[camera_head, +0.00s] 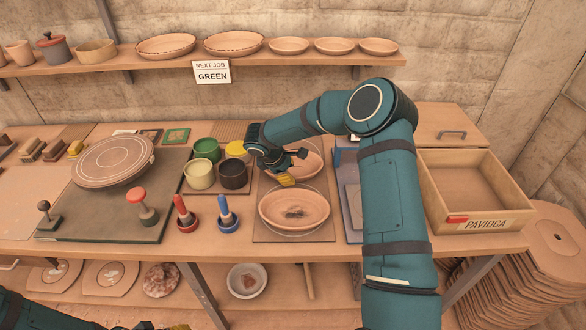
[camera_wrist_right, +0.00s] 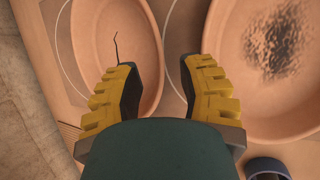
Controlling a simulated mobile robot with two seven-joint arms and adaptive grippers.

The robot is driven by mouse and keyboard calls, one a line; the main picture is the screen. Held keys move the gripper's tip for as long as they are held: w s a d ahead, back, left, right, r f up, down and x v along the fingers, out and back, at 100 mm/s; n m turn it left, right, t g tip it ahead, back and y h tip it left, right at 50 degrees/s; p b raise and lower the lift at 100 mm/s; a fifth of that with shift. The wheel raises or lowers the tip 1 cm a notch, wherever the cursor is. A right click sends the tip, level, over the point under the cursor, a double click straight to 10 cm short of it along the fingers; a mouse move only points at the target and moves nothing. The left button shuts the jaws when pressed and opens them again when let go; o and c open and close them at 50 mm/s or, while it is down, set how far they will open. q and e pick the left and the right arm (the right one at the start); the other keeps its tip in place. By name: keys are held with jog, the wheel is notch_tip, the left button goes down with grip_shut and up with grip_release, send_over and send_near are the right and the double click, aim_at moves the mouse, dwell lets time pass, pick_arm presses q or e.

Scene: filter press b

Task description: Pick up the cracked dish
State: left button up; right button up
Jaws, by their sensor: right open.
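The cracked dish (camera_head: 309,166) is an oval terracotta dish at the back of a board, partly hidden by my right gripper (camera_head: 291,168). In the right wrist view it lies at the left (camera_wrist_right: 105,35), with a thin dark crack line. My right gripper is open and empty above the dishes. Its yellow-padded fingers (camera_wrist_right: 160,85) reach over the cracked dish's near edge and the gap beside it; contact cannot be told. A second oval dish (camera_head: 294,210) with a dark smudge lies in front. Only bits of my left gripper (camera_head: 158,326) show at the bottom edge.
Glaze pots (camera_head: 199,174) and red and blue stamps (camera_head: 227,219) stand left of the dishes. A wooden tray marked PAVIOCA (camera_head: 484,223) is at the right. A round plate (camera_head: 113,160) sits at the left. A shelf (camera_head: 300,59) holds more dishes.

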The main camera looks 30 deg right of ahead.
aim_at(298, 183)
jog(key=x, duration=0.5)
jog(key=shift+d, duration=0.15)
jog(key=shift+f, duration=0.1)
jog(key=shift+s+f, duration=0.1)
jog(key=shift+f, duration=0.05)
grip_shut()
